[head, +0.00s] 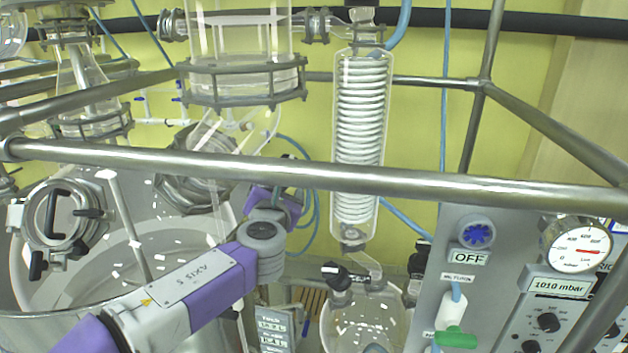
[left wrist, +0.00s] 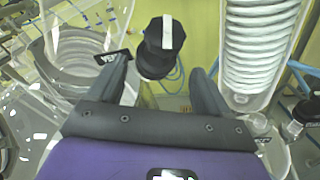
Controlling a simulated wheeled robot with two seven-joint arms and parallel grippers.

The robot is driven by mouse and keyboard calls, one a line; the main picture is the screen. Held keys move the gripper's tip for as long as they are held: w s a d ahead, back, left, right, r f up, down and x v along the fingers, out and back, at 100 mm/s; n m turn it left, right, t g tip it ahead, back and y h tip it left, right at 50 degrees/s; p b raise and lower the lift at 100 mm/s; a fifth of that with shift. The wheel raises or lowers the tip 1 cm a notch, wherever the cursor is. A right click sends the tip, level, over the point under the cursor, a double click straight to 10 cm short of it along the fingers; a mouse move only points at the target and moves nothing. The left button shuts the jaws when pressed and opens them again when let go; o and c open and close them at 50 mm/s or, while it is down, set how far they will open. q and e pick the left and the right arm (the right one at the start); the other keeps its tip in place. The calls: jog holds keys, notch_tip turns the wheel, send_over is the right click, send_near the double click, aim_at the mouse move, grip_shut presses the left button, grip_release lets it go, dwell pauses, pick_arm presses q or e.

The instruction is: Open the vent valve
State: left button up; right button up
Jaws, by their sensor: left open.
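A black knob with a white stripe (left wrist: 161,45) stands just beyond and between the fingertips of my left gripper (left wrist: 162,76) in the left wrist view. The fingers are open, with a gap on both sides of the knob; I cannot tell how far it is in depth. A small dark tag (left wrist: 112,57) with unclear white lettering shows to its left. In the head view my left gripper (head: 280,200) is beyond the front rail, its fingers largely hidden. I cannot make out this knob there. My right gripper is not in view.
A control panel (head: 440,270) with a blue knob (head: 477,234) and gauge (head: 576,246) is at right.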

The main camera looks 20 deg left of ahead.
pick_arm(q)
jog(key=shift+m+t+h, duration=0.3)
jog(key=shift+m+t, duration=0.2)
jog(key=shift+m, duration=0.3)
jog(key=w, duration=0.2)
jog(key=w+a+r+p, duration=0.1)
jog(key=w, duration=0.2)
jog(key=w+r, duration=0.1)
jog(key=w, duration=0.1)
jog(key=shift+w+a+r+p, duration=0.15)
jog(key=shift+w+a+p, duration=0.15)
jog(key=shift+w+a, duration=0.1)
jog(key=shift+d, duration=0.1)
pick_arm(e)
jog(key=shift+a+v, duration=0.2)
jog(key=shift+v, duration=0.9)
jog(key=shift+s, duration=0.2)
pick_arm(q)
jog(key=c, duration=1)
jog(key=shift+o, duration=0.2)
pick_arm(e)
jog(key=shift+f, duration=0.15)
